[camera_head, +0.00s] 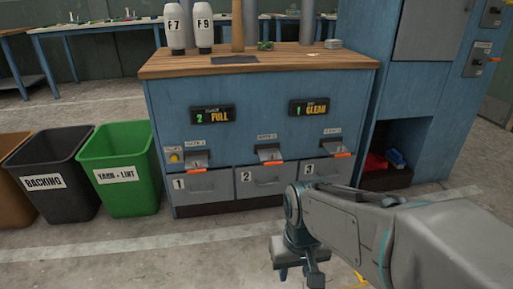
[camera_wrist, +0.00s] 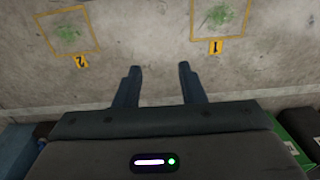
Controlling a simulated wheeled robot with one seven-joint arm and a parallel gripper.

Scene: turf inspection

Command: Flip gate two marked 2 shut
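The blue cabinet (camera_head: 213,145) has a row of three small grey gates with orange-tipped flaps above numbered drawers. The middle gate (camera_head: 268,152) sits above the drawer marked 2 (camera_head: 258,180); its small label is too blurred to read surely. Its orange tip (camera_head: 271,162) sticks out low at the front. I cannot tell whether it is open or shut. My gripper (camera_wrist: 160,68) is open and empty, pointing at the floor. In the head view it hangs low in front of the cabinet, apart from the gates, its fingers partly hidden by my arm.
The left gate (camera_head: 196,160) and right gate (camera_head: 336,148) flank the middle one. A green bin (camera_head: 122,180) and black bin (camera_head: 58,185) stand left of the cabinet. The floor carries yellow frames numbered 1 (camera_wrist: 218,38) and 2 (camera_wrist: 67,50). Bottles (camera_head: 204,28) stand on the wooden top.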

